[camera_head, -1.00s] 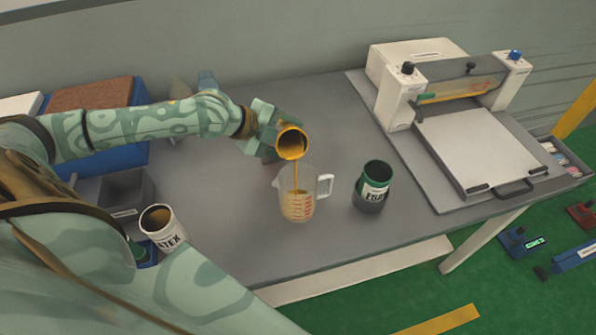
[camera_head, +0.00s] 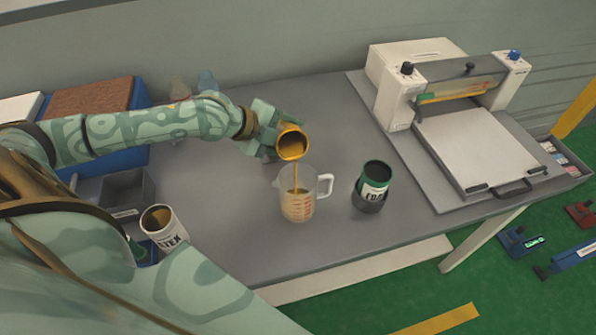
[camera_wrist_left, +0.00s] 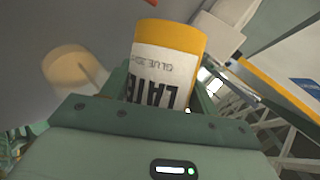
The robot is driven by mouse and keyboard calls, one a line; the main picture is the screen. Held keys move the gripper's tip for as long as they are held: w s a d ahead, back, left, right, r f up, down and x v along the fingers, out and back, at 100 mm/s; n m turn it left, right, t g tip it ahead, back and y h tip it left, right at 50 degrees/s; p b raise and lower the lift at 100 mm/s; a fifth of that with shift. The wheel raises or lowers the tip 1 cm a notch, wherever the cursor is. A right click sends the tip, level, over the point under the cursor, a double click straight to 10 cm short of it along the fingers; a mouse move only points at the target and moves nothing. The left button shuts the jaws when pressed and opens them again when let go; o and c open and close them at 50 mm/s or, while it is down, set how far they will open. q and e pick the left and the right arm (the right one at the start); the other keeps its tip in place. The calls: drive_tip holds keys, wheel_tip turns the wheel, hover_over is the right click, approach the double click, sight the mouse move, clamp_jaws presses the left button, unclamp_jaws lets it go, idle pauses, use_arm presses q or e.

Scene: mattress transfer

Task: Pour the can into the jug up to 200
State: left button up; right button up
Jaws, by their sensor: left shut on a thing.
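My left gripper (camera_head: 264,133) is shut on a yellow can (camera_head: 292,143) and holds it tilted above the jug. The can also shows between the fingers in the left wrist view (camera_wrist_left: 168,60), with a white label. An amber stream runs from its mouth into the clear measuring jug (camera_head: 298,190). The jug stands upright on the table, handle to the right, with red scale marks and amber liquid inside. The exact level against the marks is too small to read. In the left wrist view the jug's round opening (camera_wrist_left: 75,66) is blurred at left. My right gripper is not seen.
A dark can with a green rim (camera_head: 373,186) stands right of the jug. A white can (camera_head: 163,228) with brownish contents stands at left by a grey bin (camera_head: 125,192). A white coating machine (camera_head: 470,150) fills the table's right. Bare grey table (camera_head: 235,235) lies in front.

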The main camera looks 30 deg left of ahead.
use_arm(q)
drive_tip(key=shift+r+m+t+y, duration=0.3)
drive_tip(key=shift+r, duration=0.1)
idle(1.3)
